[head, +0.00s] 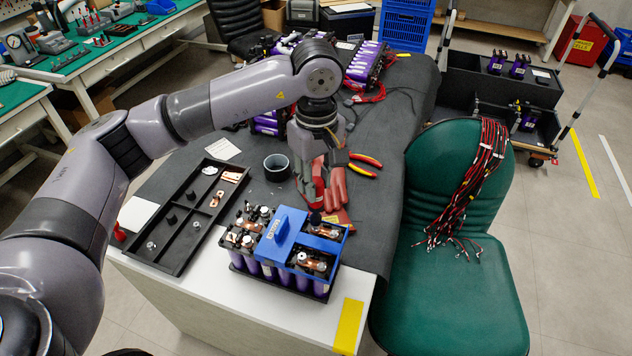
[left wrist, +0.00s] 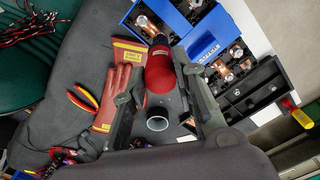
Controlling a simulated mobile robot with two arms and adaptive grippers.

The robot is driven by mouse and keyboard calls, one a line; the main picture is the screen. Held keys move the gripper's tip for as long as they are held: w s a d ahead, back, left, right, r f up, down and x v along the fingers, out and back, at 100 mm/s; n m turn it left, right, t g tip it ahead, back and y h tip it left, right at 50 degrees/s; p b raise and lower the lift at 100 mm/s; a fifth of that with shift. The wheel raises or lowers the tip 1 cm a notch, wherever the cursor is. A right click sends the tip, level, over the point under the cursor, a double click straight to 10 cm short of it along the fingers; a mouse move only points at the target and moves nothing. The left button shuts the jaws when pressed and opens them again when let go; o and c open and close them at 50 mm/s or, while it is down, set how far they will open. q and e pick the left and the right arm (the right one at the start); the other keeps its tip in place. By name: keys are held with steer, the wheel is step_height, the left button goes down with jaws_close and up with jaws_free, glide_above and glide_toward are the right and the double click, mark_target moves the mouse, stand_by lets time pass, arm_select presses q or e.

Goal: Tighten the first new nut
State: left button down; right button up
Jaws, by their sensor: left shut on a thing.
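My left gripper (head: 326,183) is shut on a red insulated tool (left wrist: 160,70), which also shows in the head view (head: 318,188). The tool's dark tip points down beside the back edge of the battery module; I cannot tell whether it touches. The module, with purple cells (head: 305,283), has a blue cover (head: 284,236) over its middle and copper busbars (head: 308,262) on top. A busbar (left wrist: 147,25) shows near the tool tip in the left wrist view. Which nut is the new one is too small to tell. My right gripper is not in view.
A black tray (head: 176,259) with copper pieces and small parts lies left of the module. A dark cup (head: 277,167), red gloves (head: 337,217) and red-yellow pliers (head: 364,165) lie close behind. A green chair (head: 455,285) with cables stands at right.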

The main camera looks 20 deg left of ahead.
arm_select(q)
steer(key=n, duration=0.4)
steer(key=shift+b, duration=0.35)
steer(key=shift+n, duration=1)
steer(key=n+b, duration=0.1)
steer(key=n, duration=0.9)
steer(key=shift+b, duration=0.4)
steer(key=n, duration=0.6)
steer(key=shift+a+f+b, duration=0.1)
steer(key=shift+f+b, duration=0.6)
steer(key=shift+b, duration=0.05)
